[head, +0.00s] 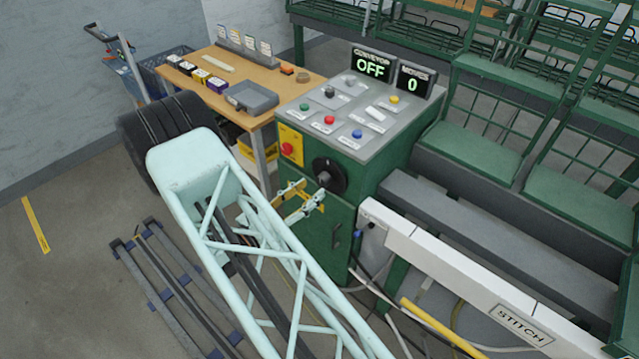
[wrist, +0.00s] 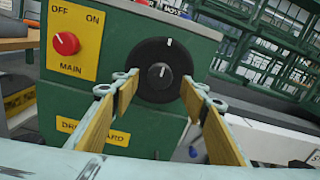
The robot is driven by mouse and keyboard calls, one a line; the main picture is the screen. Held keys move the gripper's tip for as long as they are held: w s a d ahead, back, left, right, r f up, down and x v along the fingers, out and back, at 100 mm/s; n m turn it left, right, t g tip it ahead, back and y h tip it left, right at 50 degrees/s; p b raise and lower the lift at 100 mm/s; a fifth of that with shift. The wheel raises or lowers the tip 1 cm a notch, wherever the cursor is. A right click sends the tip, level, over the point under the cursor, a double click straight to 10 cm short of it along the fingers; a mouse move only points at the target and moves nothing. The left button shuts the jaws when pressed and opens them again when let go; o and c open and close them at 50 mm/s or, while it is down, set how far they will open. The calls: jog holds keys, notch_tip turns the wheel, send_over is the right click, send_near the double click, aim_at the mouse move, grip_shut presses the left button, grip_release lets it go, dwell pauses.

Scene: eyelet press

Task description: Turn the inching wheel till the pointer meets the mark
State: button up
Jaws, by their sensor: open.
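The black inching wheel (wrist: 150,85) is on the green press cabinet's front. A round centre knob (wrist: 161,76) carries a short white line, near upright. Another short white line (wrist: 169,43) is at the dial's top. I cannot tell which line is the pointer and which is the mark. In the head view the wheel (head: 338,180) is partly behind my gripper. My gripper (wrist: 159,83) is open, one yellow-padded finger on each side of the wheel's lower half. The fingers look apart from the knob; contact with the rim is unclear. It also shows in the head view (head: 308,195).
A red main switch (wrist: 66,43) on a yellow plate is left of the wheel. Buttons cover the sloping panel (head: 345,110); displays read OFF (head: 370,66) and 0 (head: 412,84). A wooden table (head: 257,119) stands left; a white STITCH rail (head: 455,272) runs right.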

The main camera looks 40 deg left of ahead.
aim_at(320, 183)
jog(key=shift+w+d, duration=0.15)
jog(key=shift+w, duration=1.2)
jog(key=shift+w+d, duration=0.1)
jog(key=shift+w, duration=1.2)
jog(key=shift+c, duration=0.5)
jog(key=c, duration=1)
